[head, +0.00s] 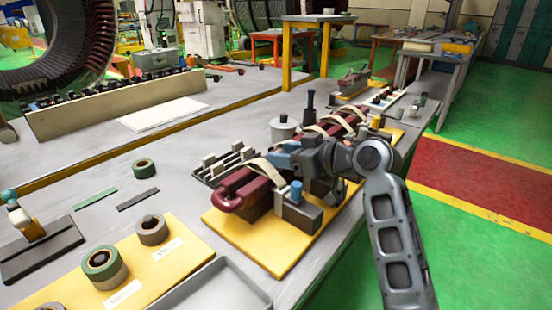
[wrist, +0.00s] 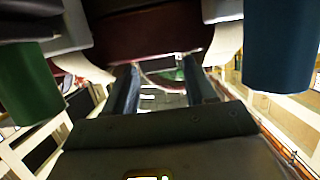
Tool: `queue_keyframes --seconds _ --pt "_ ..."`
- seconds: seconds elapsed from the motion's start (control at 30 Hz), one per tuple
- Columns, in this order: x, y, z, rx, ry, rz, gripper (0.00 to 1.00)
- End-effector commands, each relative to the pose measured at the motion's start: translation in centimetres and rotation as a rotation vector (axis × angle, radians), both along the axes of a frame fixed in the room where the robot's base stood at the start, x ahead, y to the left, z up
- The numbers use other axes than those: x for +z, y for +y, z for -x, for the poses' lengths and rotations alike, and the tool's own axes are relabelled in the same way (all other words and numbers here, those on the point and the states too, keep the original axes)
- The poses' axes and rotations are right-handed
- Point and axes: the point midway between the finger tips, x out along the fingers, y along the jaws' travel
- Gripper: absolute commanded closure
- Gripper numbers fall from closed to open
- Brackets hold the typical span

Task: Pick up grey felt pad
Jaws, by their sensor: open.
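No pad can be made out for certain. A thin dark grey strip (head: 138,199) lies flat on the grey table beside a similar green strip (head: 95,199); I cannot tell if either is felt. My gripper (wrist: 160,78) is open, its two dark fingers apart with nothing held between them. In the head view my arm reaches in from the right, with its end over the dark red coil (head: 238,190) on the yellow board. The fingertips are hard to separate from the parts there. The coil (wrist: 150,30) fills the top of the wrist view, close to the fingers.
The coil, with pale straps and dark blocks, stands on a yellow board (head: 222,225). Tape rolls (head: 104,265) stand on another yellow board at front left. A grey tray (head: 225,290) lies at the front. A green roll (head: 144,168) stands beside the strips. The table's middle left is mostly clear.

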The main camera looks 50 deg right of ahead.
Motion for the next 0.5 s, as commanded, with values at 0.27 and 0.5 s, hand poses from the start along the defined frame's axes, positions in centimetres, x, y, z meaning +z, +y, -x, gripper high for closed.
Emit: queue_keyframes --seconds 0.27,0.5 --pt "-0.38 0.03 -1.25 0.000 -0.001 0.000 0.45" --pt "-0.37 0.02 -1.22 0.000 -0.001 0.000 0.57"
